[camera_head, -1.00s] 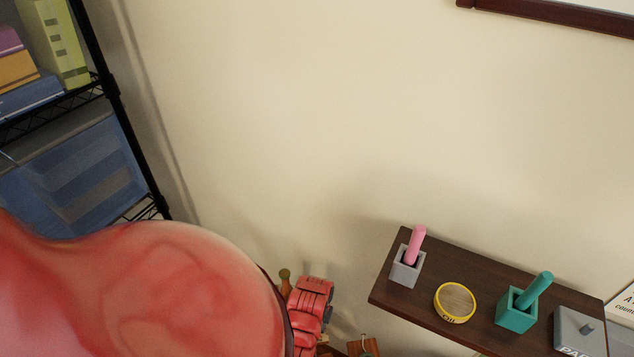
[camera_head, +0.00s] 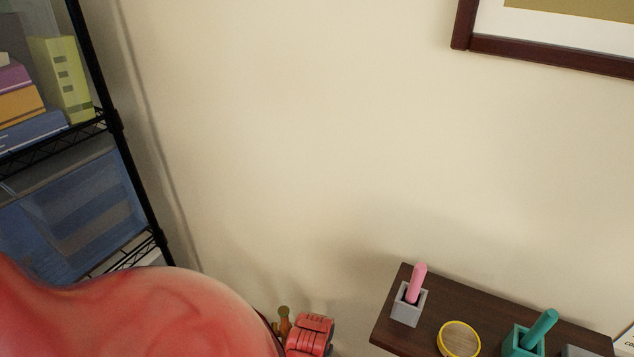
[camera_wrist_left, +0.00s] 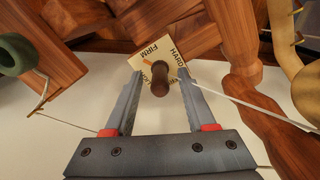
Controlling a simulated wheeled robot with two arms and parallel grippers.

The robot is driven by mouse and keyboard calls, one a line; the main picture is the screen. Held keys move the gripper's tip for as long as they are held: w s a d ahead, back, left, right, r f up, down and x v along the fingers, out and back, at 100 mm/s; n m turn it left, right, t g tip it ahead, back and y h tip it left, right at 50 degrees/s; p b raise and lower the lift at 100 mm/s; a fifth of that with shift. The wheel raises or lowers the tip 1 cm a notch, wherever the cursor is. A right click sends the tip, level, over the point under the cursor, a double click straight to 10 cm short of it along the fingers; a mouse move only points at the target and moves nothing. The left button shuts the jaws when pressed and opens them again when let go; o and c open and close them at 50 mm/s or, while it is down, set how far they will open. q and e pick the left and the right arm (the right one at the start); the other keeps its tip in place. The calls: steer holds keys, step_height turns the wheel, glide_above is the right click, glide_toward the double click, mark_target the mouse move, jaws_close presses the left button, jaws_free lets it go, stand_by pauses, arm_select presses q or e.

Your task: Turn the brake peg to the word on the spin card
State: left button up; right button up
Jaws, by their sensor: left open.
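In the left wrist view, a round dark brown peg (camera_wrist_left: 160,80) stands in front of a square cream card (camera_wrist_left: 173,57). A small orange mark (camera_wrist_left: 147,62) shows beside the peg. My left gripper (camera_wrist_left: 161,76) is open, with one finger on each side of the peg and gaps between. The spin card cannot be made out for certain; a white card with lettering (camera_head: 628,342) is cut off at the right edge of the head view. My right gripper is not in view.
Reddish wooden parts (camera_wrist_left: 245,60), pale strings and a dark green ring (camera_wrist_left: 14,55) surround the peg. In the head view, a dark shelf (camera_head: 400,338) holds a pink peg (camera_head: 417,282), a yellow-rimmed disc (camera_head: 459,340) and a teal holder (camera_head: 522,343). A wire rack (camera_head: 115,125) stands left.

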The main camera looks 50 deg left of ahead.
arm_select(q)
steer(key=shift+r, duration=0.65)
step_height(320, 180, up, 4)
steer(key=shift+r+b, duration=0.25)
steer(key=shift+b, duration=0.6)
step_height(320, 180, up, 12)
steer(key=p, duration=1.1)
steer(key=shift+f, duration=0.25)
